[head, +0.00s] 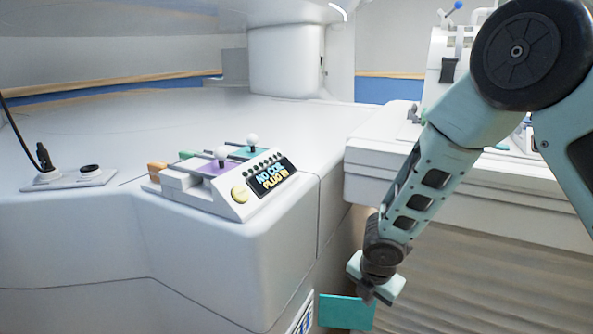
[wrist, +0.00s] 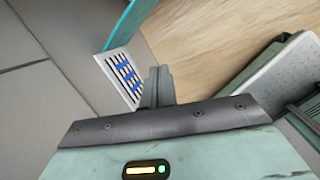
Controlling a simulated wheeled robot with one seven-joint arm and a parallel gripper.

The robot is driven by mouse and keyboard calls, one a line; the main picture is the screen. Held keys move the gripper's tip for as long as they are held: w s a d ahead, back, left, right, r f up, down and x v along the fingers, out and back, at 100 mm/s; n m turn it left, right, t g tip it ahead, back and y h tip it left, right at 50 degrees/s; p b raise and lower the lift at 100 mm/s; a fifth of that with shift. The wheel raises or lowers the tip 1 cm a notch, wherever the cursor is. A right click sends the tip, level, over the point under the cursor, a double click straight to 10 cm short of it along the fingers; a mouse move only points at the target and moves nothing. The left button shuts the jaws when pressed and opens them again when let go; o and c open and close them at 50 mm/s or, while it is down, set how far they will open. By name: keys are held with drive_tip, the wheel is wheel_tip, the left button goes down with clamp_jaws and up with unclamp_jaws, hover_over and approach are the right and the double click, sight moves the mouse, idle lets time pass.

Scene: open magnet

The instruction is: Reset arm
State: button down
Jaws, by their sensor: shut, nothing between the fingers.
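My gripper (head: 367,299) hangs low in the head view, pointing down, beside the right side of the white console (head: 225,245) and apart from its top. In the wrist view my gripper (wrist: 157,72) has its fingers together, with nothing between them. My teal arm (head: 432,172) reaches down to it from the upper right.
A control panel (head: 240,192) with white-knobbed levers and a lit display stands on the console. A white bench (head: 375,183) stands behind. Wooden floor (head: 480,280) lies open at right.

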drive_tip(key=s+a+r+m+g, duration=0.1)
drive_tip(key=s+r+m, duration=0.5)
drive_tip(key=s, duration=0.3)
drive_tip(key=s+a+r+m+g+y, duration=0.1)
drive_tip(key=s+r+m, duration=0.5)
drive_tip(key=s, duration=0.4)
drive_tip(key=s+a+r+m+g, duration=0.1)
drive_tip(key=s+r+m, duration=0.4)
drive_tip(key=s+m, duration=0.3)
wheel_tip(320, 180, up, 27)
drive_tip(key=s+p, duration=0.1)
drive_tip(key=p, duration=2.6)
drive_tip(key=shift+n, duration=0.3)
